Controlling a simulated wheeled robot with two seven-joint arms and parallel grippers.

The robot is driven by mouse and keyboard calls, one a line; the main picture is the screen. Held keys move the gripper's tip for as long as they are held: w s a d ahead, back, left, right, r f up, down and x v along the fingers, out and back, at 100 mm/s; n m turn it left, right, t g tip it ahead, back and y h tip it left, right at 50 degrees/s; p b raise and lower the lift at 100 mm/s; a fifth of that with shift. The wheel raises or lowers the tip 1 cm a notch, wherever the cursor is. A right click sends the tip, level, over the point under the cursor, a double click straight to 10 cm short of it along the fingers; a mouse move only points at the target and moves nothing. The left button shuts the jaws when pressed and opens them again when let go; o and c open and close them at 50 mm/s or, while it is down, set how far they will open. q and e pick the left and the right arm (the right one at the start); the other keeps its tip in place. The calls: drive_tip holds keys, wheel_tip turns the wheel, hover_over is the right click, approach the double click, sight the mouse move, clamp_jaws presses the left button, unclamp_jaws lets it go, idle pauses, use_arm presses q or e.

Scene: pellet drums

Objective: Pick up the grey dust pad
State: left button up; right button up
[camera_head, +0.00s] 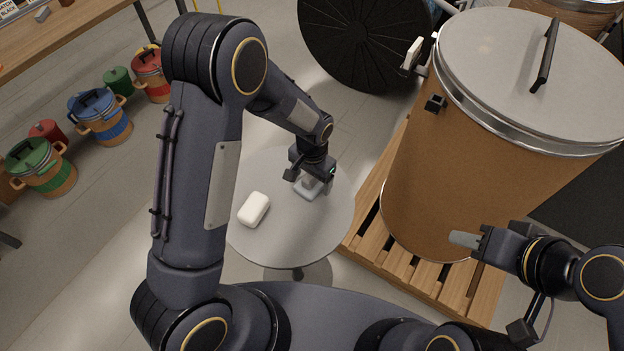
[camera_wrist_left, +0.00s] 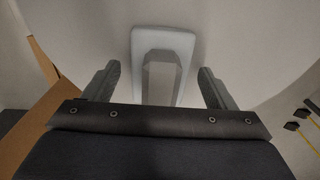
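The grey dust pad (camera_head: 307,191) lies on a small round grey table (camera_head: 325,222). It is a pale rounded slab with a raised grey grip on top. My left gripper (camera_head: 308,179) is right over it and partly covers it in the head view. In the left wrist view the pad (camera_wrist_left: 190,48) sits ahead between the two fingers of my left gripper (camera_wrist_left: 159,72). The fingers are apart, with a gap on each side of the grip. My right gripper (camera_head: 466,239) is far to the right, in front of the drum. Its finger opening cannot be made out.
A white rounded block (camera_head: 254,208) lies on the table, left of the pad. A large brown drum (camera_head: 430,170) with a grey lid stands on a wooden pallet (camera_head: 366,228) at right. A dark round disc (camera_head: 362,40) is behind. Several small lidded buckets stand at left.

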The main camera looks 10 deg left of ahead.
use_arm(q)
drive_tip(key=c, duration=0.9)
drive_tip(key=shift+w+r, duration=0.1)
drive_tip(key=shift+r, duration=0.45)
drive_tip(key=r, duration=0.1)
drive_tip(key=r+b, duration=0.1)
drive_tip(key=shift+d+r, duration=0.4)
drive_tip(key=s+d+r+b, duration=0.1)
drive_tip(key=d+r, duration=0.2)
drive_tip(key=d, duration=0.1)
drive_tip(key=s+d+r, duration=0.1)
drive_tip(key=d+r, duration=0.2)
drive_tip(key=d, duration=0.1)
drive_tip(key=s+d+r+b, duration=0.1)
drive_tip(key=d+r, duration=0.2)
drive_tip(key=d, duration=0.1)
drive_tip(key=shift+s+d+r+b, duration=0.1)
drive_tip(key=shift+s+d+b, duration=0.2)
drive_tip(key=shift+s+d, duration=0.1)
